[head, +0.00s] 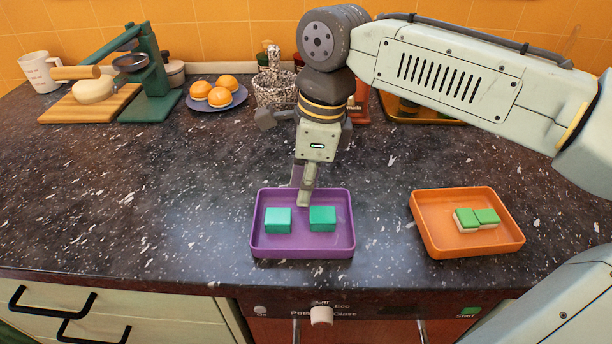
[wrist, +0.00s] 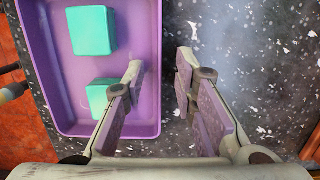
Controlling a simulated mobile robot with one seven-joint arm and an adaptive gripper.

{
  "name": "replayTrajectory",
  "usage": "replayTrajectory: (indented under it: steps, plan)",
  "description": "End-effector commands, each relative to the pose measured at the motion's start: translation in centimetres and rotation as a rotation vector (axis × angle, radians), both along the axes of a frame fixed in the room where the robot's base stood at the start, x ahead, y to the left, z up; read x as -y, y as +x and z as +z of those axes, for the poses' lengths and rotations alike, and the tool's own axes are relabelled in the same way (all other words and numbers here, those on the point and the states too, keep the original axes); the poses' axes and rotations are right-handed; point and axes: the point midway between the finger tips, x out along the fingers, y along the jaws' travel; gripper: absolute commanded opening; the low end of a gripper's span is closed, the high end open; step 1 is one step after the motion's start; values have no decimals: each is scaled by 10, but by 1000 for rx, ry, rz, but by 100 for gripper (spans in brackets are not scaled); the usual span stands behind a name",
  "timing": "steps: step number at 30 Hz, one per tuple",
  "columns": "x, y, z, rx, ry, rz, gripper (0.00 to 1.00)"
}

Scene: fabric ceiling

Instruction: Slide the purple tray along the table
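The purple tray (head: 302,246) sits on the dark counter near its front edge and holds two teal blocks (head: 278,220) (head: 322,218). My gripper (head: 302,196) points down at the middle of the tray's back wall. In the wrist view, the fingers of my gripper (wrist: 160,64) are spread apart and empty. One finger is over the inside of the purple tray (wrist: 136,32), the other is outside it, and the wall lies between them. I cannot tell whether either finger touches the wall.
An orange tray (head: 470,246) with green-topped blocks (head: 476,220) stands to the right, with bare counter between the trays. The counter (head: 160,200) to the left is clear. At the back stand a green press (head: 150,75), a plate of oranges (head: 217,105) and a basket (head: 274,90).

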Motion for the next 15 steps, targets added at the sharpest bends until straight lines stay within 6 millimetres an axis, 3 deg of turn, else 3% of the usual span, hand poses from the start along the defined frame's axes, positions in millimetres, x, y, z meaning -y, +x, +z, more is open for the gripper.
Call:
replayTrajectory:
  steps: [2, 15]
  plan:
    - [0, 0, 0, 0, 0, 0, 26]
    - [0, 0, 0, 0, 0, 0, 0]
